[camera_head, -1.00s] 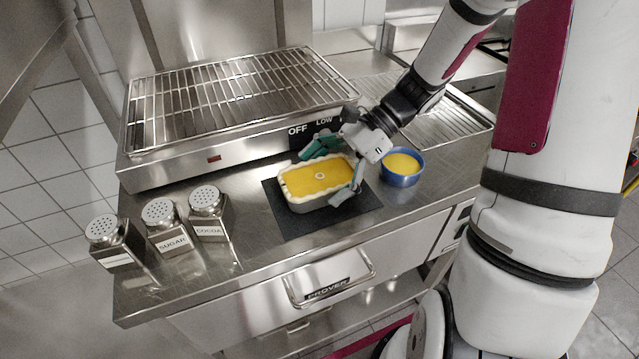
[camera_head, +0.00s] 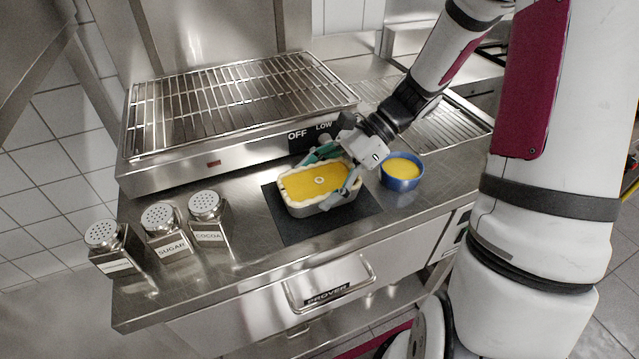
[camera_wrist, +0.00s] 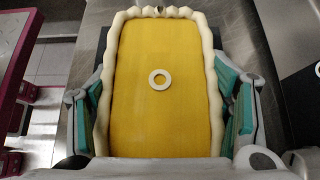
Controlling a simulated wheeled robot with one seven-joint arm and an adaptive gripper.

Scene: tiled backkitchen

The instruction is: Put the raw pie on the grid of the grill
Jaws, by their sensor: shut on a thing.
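The raw pie (camera_head: 312,183) has a yellow filling, a pale wavy crust and a grey tin. It sits on or just over the dark mat (camera_head: 285,229) on the steel counter; I cannot tell if it is lifted. My gripper (camera_head: 335,170) is shut on the pie, one finger on each long side near its right end. In the wrist view the pie (camera_wrist: 160,115) lies between the green-padded fingers (camera_wrist: 160,110). The grill (camera_head: 205,166) stands behind the pie, its wire grid (camera_head: 235,95) empty and higher than the counter.
A blue bowl (camera_head: 402,184) with yellow contents stands close to the right of my gripper. Several metal shakers, including sugar (camera_head: 164,230) and cocoa (camera_head: 207,218), stand at the left front. A ridged steel surface (camera_head: 440,130) lies right of the grill. The space above the grid looks clear.

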